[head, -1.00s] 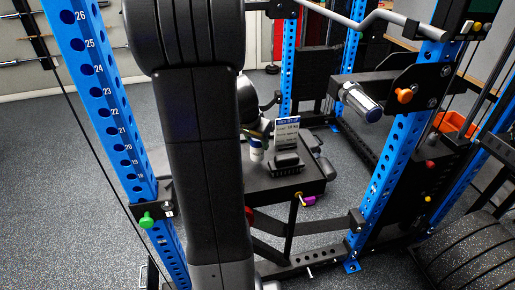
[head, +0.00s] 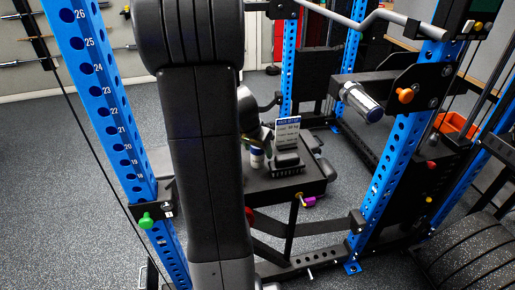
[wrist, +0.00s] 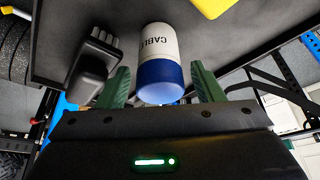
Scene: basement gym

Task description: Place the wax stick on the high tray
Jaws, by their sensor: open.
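The wax stick is a white and blue cylinder lettered "CABLE" (wrist: 158,55). It stands on a black platform (head: 290,190), and in the head view the stick (head: 257,158) shows beside my arm. My gripper (wrist: 163,80) is open, its two green fingers on either side of the stick's blue end, with a visible gap at the left finger. Whether the right finger touches it is unclear. In the head view my arm hides most of the gripper. I cannot pick out the high tray with certainty.
A black brush-like block (wrist: 92,65) lies close beside the stick. A small sign (head: 287,132) stands on the platform. Blue rack uprights (head: 395,140) flank the space, with a bar holder (head: 360,102) jutting inward. An orange bin (head: 457,125) is at right.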

